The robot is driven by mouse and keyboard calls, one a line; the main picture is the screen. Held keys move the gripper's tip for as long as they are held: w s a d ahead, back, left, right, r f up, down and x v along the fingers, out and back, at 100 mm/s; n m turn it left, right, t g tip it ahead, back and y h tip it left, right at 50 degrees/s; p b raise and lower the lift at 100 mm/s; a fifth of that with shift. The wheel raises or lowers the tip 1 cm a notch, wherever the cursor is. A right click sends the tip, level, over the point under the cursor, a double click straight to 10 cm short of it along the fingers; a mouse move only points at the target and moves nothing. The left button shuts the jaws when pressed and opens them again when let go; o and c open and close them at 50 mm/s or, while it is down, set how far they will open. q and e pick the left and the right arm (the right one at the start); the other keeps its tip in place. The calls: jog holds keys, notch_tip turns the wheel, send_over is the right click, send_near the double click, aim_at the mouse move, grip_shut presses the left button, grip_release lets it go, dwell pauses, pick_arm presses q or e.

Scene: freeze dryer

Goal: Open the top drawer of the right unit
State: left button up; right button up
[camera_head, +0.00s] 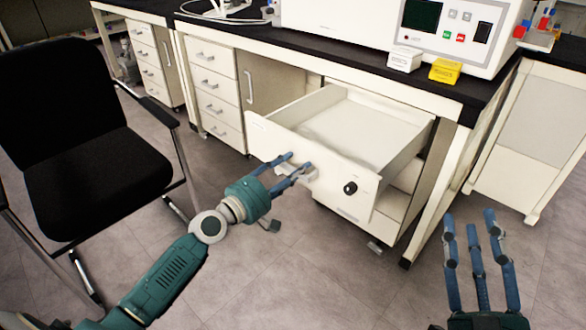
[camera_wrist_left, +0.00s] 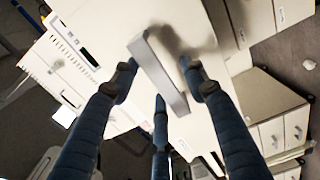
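The white top drawer (camera_head: 315,165) of the right unit is pulled far out, and its empty interior shows. Its front has a light grey bar handle (camera_head: 298,173) and a round black lock. My left gripper (camera_head: 296,166) is at this handle. In the left wrist view its blue fingers are spread on both sides of the handle (camera_wrist_left: 158,72), with visible gaps; whether any finger touches it I cannot tell. My right gripper (camera_head: 478,222) is open and empty at the lower right, apart from the unit, fingers pointing up.
A black chair (camera_head: 75,120) stands left of my left arm. Another drawer unit (camera_head: 212,85) stands left of the open drawer. The black bench top (camera_head: 300,42) carries a white machine (camera_head: 370,20), a white box (camera_head: 404,60) and a yellow box (camera_head: 445,71). Floor is free in front.

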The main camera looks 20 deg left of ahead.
pick_arm(q)
jog(key=v, duration=1.2)
jog(key=shift+d, duration=0.1)
